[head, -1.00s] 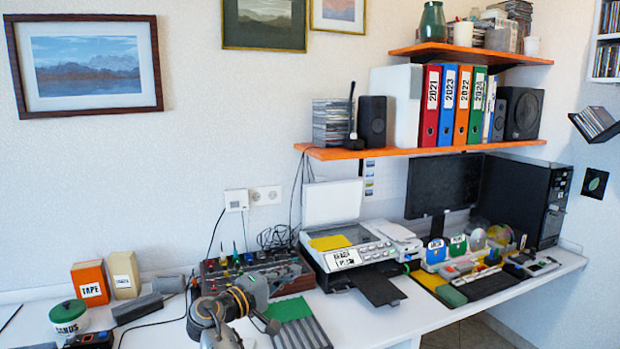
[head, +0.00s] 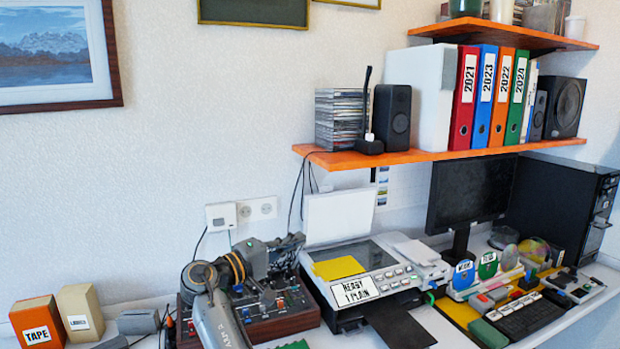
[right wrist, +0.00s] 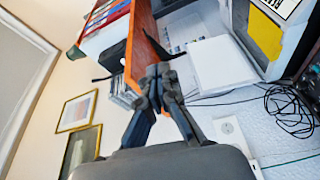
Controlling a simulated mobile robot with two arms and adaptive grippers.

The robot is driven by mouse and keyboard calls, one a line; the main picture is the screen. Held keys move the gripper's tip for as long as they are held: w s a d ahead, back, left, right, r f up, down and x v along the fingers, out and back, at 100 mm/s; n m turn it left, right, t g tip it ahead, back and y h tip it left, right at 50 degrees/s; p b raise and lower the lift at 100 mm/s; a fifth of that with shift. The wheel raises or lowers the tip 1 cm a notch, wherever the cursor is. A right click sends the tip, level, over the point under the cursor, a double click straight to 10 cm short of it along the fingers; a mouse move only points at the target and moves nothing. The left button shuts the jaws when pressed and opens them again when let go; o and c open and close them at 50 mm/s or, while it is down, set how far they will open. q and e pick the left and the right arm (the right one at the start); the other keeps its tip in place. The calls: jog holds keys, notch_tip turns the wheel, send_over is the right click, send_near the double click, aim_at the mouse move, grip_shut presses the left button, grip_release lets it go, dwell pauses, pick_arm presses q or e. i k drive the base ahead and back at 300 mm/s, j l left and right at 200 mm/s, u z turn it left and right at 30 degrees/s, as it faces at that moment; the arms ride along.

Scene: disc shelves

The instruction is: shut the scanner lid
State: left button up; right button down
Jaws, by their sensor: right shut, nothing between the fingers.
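The scanner (head: 372,272) stands on the desk with its white lid (head: 338,217) raised nearly upright at the back. A yellow sheet (head: 338,267) lies on its glass, and a label is on its front. My right gripper (head: 296,241) is shut and empty, left of the lid and over the back of the mixer. The right wrist view shows its closed fingers (right wrist: 158,72), with the open lid (right wrist: 222,62) and the yellow sheet (right wrist: 264,36) to their right. The gripper looks apart from the lid. My left gripper is not in view.
An orange shelf (head: 440,156) with binders, a speaker and discs hangs above the lid. The mixer (head: 290,318) is left of the scanner. Cables hang behind the lid.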

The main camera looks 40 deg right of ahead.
aim_at(329, 216)
jog(key=i+l, duration=0.9)
